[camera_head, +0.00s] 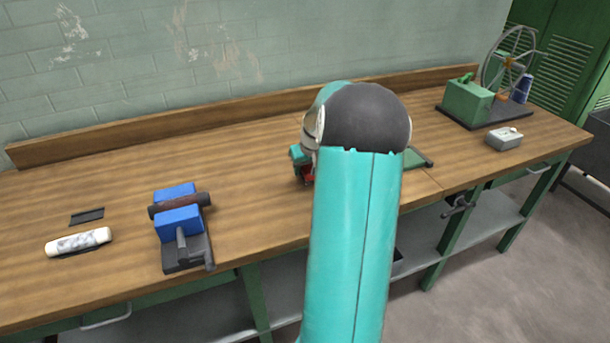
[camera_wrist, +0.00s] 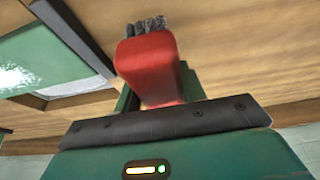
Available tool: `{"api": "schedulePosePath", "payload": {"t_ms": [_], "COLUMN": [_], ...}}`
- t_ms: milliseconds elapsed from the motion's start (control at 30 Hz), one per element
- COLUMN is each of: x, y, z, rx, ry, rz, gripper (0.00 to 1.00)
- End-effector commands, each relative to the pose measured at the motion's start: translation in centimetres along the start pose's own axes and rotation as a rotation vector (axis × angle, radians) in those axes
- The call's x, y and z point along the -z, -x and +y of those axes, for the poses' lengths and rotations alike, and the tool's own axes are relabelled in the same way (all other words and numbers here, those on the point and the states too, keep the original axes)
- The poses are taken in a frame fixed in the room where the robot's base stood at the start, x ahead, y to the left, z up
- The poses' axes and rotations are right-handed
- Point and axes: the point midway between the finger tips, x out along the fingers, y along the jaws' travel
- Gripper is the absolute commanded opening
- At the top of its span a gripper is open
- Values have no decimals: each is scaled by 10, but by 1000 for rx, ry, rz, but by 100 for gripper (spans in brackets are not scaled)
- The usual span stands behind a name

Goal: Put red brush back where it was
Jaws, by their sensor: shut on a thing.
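The red brush (camera_wrist: 150,72) shows in the wrist view, with its dark bristles (camera_wrist: 147,26) pointing to the top of the picture. My gripper (camera_wrist: 165,108) is shut on its red body. In the head view my gripper (camera_head: 303,166) is mostly hidden behind my teal arm, over the middle of the bench. A small red part of the brush (camera_head: 308,175) shows beside my arm there. I cannot tell whether the brush touches the bench top.
A green tray (camera_head: 416,158) is partly behind my arm. A green machine with a wheel (camera_head: 468,103) and a grey box (camera_head: 503,138) stand at right.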

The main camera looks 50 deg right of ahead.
Motion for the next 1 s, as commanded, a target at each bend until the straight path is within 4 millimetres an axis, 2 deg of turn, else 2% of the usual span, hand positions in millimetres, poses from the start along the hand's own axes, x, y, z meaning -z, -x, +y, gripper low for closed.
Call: {"api": "schedulePosePath", "payload": {"t_ms": [67,233,633,667,767,1000], "x": [3,-8,-10,-10,-10,-10], "y": [-9,-32,-37,-37,-37,-37], "z": [-1,-1,-1,-1,-1,-1], "rx": [2,3,1,1,1,1], "ry": [1,0,0,0,0,1], "rz": [-1,-3,-1,-1,0,0], "gripper": [19,19,19,43,62,62]}}
